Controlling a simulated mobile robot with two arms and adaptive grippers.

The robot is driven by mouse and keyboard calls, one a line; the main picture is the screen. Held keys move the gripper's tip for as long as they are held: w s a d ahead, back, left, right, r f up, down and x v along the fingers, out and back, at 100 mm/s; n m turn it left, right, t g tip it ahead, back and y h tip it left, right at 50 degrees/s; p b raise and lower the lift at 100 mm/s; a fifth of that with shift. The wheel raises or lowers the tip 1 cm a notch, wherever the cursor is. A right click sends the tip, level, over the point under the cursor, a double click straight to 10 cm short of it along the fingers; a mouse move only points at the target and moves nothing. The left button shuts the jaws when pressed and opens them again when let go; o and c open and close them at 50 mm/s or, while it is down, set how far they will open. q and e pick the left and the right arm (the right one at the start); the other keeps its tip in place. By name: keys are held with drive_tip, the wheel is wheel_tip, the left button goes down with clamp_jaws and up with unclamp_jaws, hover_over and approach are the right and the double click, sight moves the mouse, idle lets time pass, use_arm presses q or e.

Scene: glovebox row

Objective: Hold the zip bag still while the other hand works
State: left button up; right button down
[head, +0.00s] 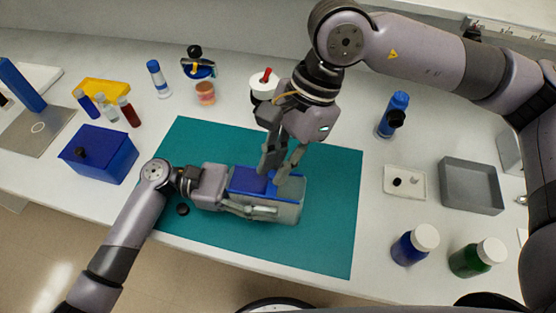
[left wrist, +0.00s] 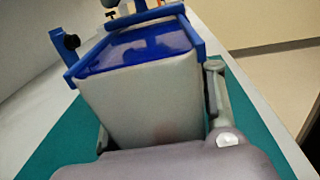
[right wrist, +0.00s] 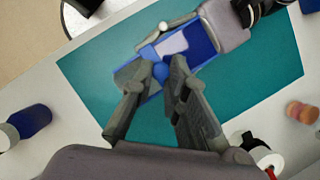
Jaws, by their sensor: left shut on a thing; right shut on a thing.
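The zip bag (head: 290,212) is a pale, boxy body with a blue top, standing on the teal mat (head: 330,240). It fills the middle of the left wrist view (left wrist: 140,105). My left gripper (head: 262,198) comes from the left and is shut on the bag's body, one finger along each side. My right gripper (head: 274,178) points down from above, its fingertips closed on a small blue piece (right wrist: 160,72) at the bag's top, which looks like the zip's slider. The fingers partly hide this piece.
A blue box (head: 112,165) stands left of the mat. A grey tray (head: 470,210), a small white tray (head: 420,190) and blue and green jars (head: 400,250) (head: 470,262) stand right. Vials and a yellow rack (head: 105,88) are at the back left. The mat's right part is clear.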

use_arm(q)
drive_tip(key=shift+s, duration=0.1)
use_arm(e)
drive_tip(key=d, duration=0.2)
drive_tip(key=s+d, duration=0.1)
drive_tip(key=d, duration=0.1)
drive_tip(key=shift+d, duration=0.3)
use_arm(q)
drive_tip(key=shift+a, duration=0.1)
use_arm(e)
drive_tip(key=c, duration=2.1)
unclamp_jaws()
drive_tip(key=shift+a, duration=0.1)
drive_tip(key=o, duration=0.6)
drive_tip(key=shift+c, duration=0.2)
drive_tip(key=shift+r, duration=0.1)
drive_tip(key=v, duration=1.1)
drive_tip(key=shift+r, duration=0.4)
